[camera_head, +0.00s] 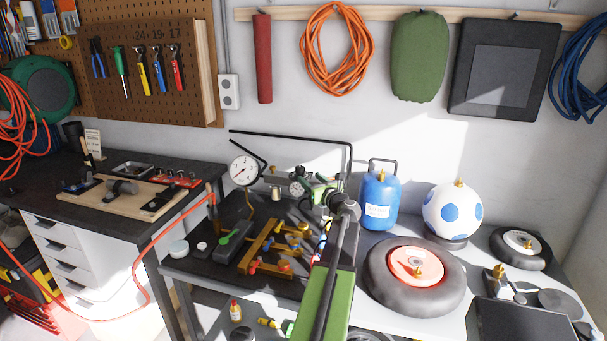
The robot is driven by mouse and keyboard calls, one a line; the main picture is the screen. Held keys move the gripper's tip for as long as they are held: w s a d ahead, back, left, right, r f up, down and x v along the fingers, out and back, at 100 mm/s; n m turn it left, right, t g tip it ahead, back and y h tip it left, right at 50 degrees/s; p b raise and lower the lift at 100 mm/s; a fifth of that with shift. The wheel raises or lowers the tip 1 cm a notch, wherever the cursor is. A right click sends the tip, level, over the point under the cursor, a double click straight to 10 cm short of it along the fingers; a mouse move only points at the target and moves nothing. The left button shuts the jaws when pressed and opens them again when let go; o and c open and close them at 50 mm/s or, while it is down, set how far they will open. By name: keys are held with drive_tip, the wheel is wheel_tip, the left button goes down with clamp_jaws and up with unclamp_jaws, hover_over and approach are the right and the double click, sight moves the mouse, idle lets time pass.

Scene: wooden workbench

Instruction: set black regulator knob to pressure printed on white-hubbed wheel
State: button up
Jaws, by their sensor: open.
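The white-hubbed wheel (520,241) lies flat at the right of the bench, with a dark tyre and a brass fitting. The pressure printed on it is too small to read. A small dial (297,188), seemingly part of the regulator, sits at the back of the bench, left of my arm's end. The black knob cannot be told apart from the dark parts around it. My gripper (318,192) is open at the far end of my green arm, close to the dial's right side. Its fingertips are small and partly hidden; contact cannot be told.
A larger white gauge (243,170) stands left. A brass manifold (268,249) lies in front of it. A blue tank (379,199), a spotted ball (452,212) and a red-hubbed wheel (380,285) stand right of my arm. A thin black bar (290,138) runs behind.

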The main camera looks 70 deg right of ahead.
drive_tip(key=v, duration=0.8)
drive_tip(key=shift+s+a, duration=0.2)
